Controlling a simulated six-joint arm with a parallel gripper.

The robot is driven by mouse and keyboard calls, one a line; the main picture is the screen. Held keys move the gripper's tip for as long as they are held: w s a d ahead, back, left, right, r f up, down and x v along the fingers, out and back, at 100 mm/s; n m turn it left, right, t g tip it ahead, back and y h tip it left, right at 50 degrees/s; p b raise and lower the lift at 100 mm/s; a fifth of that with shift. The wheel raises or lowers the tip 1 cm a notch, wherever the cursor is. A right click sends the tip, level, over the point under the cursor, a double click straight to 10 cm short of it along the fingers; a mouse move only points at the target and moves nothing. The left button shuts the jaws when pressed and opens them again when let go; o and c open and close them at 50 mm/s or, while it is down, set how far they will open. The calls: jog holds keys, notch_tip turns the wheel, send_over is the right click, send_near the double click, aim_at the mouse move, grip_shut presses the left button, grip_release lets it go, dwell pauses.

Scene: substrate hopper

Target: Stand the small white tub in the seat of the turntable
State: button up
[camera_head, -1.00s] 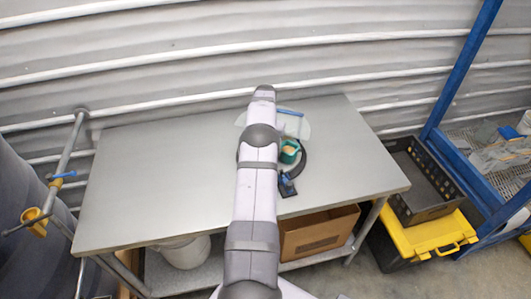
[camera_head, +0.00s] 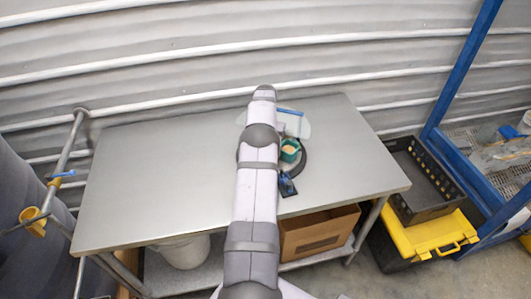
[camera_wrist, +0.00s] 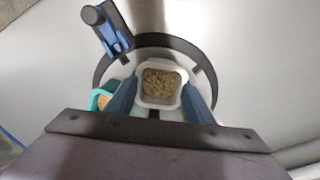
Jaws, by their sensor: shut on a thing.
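The small white tub (camera_wrist: 160,103), filled with brown granules, shows in the middle of the wrist view. My gripper (camera_wrist: 162,92) is shut on it, with a blue finger at each side. The turntable (camera_wrist: 204,62) lies below and around the tub as a pale disc with a black ring. From above I cannot tell whether the tub touches the disc or where the seat is. In the head view my arm hides the tub, my gripper and much of the turntable (camera_head: 305,160).
A teal container (camera_wrist: 103,97) stands left of the tub; it also shows in the head view (camera_head: 290,150). A blue and black clamp-like part (camera_wrist: 107,27) is at the ring's edge. A clear panel (camera_head: 295,125) stands behind. The steel table (camera_head: 165,175) is bare at left.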

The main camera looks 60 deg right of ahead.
jog(key=shift+f, duration=0.15)
jog(key=o, duration=1)
jog(key=shift+r+p, duration=2.1)
jog(key=shift+r, duration=1.7)
